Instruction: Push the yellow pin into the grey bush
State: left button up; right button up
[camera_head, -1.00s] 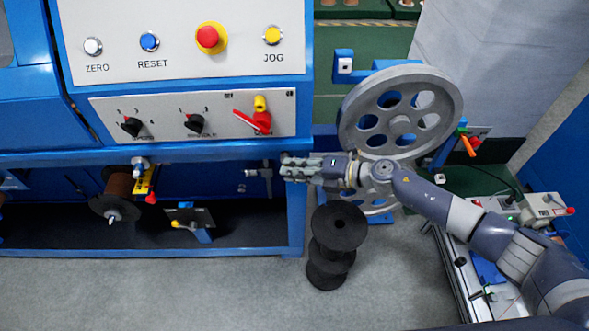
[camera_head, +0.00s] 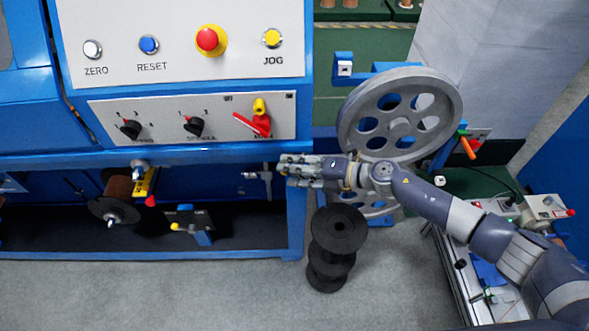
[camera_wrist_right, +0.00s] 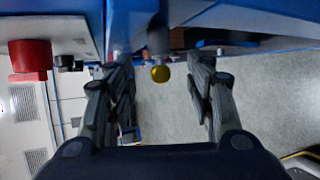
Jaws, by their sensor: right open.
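A round yellow end, likely the yellow pin (camera_wrist_right: 160,73), shows in the right wrist view, ahead of and between my open fingers. A dark grey cylindrical part (camera_wrist_right: 158,41) is just above it in that picture. I cannot tell whether this is the grey bush or how the two join. My right gripper (camera_head: 281,171) is open and empty at the blue machine's right front corner post; its fingers also show in the wrist view (camera_wrist_right: 160,90). A grey bracket (camera_head: 262,176) is just left of the fingertips in the head view. My left gripper is not seen.
The blue machine's beam (camera_head: 215,156) runs above the fingertips. A large grey spoked wheel (camera_head: 400,118) stands behind my right wrist. Black spools (camera_head: 337,235) stand on the floor below it. A red cylindrical part (camera_wrist_right: 30,60) shows at left in the wrist view.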

jog(key=d+r, duration=0.3)
jog(key=d, duration=0.5)
jog(key=shift+d+r+p, duration=0.15)
jog(key=shift+p, duration=0.15)
dwell(0.4)
jog(key=shift+s, duration=0.1)
dwell(0.6)
